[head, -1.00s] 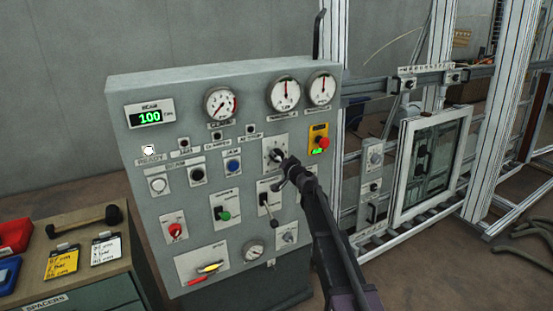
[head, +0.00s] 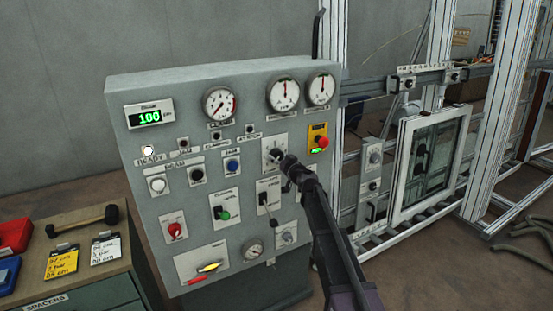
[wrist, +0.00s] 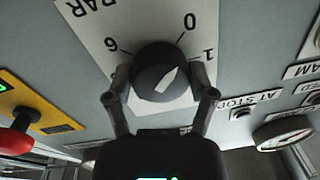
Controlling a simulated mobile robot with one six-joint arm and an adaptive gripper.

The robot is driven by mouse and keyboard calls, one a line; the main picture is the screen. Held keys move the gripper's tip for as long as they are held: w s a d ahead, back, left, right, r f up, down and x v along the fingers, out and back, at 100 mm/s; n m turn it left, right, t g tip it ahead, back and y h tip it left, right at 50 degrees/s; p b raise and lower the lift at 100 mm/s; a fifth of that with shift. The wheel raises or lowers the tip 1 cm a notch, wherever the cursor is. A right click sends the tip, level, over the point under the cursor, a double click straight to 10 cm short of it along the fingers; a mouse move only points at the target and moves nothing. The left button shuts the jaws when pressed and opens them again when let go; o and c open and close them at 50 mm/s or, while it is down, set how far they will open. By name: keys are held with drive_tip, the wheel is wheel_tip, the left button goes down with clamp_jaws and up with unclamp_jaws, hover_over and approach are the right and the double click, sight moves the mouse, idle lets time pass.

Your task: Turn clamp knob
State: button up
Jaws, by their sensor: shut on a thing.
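The clamp knob (wrist: 158,72) is a round black knob with a white pointer mark, on a white plate (wrist: 105,30) marked BAR, 0, 1 and 6. In the wrist view its pointer is tilted up and to the right, towards the 0 and 1 side. My gripper (wrist: 160,82) has one finger on each side of the knob and is shut on it. In the head view, my gripper (head: 284,162) reaches the knob on the grey panel and mostly hides it; a white plate shows around it.
The grey control panel (head: 130,95) carries gauges, buttons and levers around the knob. A yellow box with a red button (head: 319,142) is close on the right. A lever (head: 267,207) sits just below. A drawer cabinet with clipboards stands at left, an aluminium frame at right.

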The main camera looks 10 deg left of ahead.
drive_tip(key=shift+a, duration=0.1)
drive_tip(key=o, duration=1.1)
drive_tip(key=shift+c, duration=0.2)
drive_tip(key=shift+s, duration=0.1)
drive_tip(key=shift+s+d, duration=0.2)
drive_tip(key=shift+d, duration=0.05)
drive_tip(key=v, duration=1.1)
drive_tip(key=shift+s, duration=0.15)
